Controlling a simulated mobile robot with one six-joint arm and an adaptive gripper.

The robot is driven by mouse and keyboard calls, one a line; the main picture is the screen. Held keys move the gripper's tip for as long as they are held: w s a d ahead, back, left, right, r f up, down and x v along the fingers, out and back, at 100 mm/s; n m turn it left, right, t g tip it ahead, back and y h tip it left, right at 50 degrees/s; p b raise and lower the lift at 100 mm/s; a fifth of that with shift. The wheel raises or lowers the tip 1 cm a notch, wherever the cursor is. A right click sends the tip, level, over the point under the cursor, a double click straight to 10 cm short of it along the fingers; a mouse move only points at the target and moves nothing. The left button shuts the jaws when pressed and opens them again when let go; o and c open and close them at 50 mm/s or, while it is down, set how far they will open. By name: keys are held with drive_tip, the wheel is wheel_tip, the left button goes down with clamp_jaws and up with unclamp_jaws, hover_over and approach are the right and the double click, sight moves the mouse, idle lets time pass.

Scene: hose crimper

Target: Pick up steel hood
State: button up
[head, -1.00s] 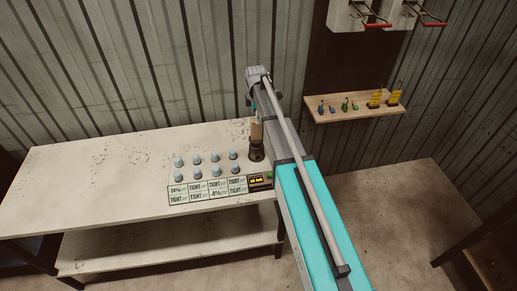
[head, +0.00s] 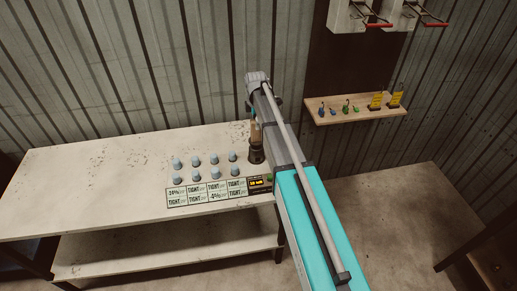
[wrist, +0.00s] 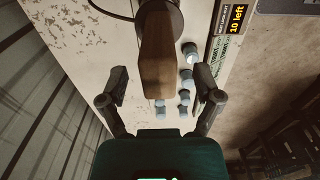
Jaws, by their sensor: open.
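Several small blue-grey rounded pieces stand in two rows on the bench, one of them (head: 193,160) in the back row; they may be the steel hoods, but I cannot tell for sure. Some also show in the wrist view (wrist: 189,50), beyond the right finger. My gripper (wrist: 162,73) is open, with its two dark fingers apart. A wooden block or handle (wrist: 157,50) shows between the fingers in the wrist view, with no visible finger contact. It stands in a dark round base (head: 256,154) at the bench's right end. In the head view my arm hides most of the gripper.
The white bench (head: 90,175) is clear on its left. A label panel (head: 205,191) and a small display (head: 260,182) lie along its front edge. A wooden wall shelf (head: 355,107) with small coloured items is at right, below wall-mounted units with red handles (head: 432,23).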

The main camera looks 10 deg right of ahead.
drive_tip(key=b, duration=0.4)
hover_over(256, 141)
drive_tip(key=w, duration=0.2)
drive_tip(key=shift+s+d+f, duration=0.1)
drive_tip(key=shift+s+f, duration=0.05)
drive_tip(key=shift+f, duration=0.9)
drive_tip(key=shift+s+d+f, duration=0.1)
drive_tip(key=shift+f, duration=0.95)
clamp_jaws()
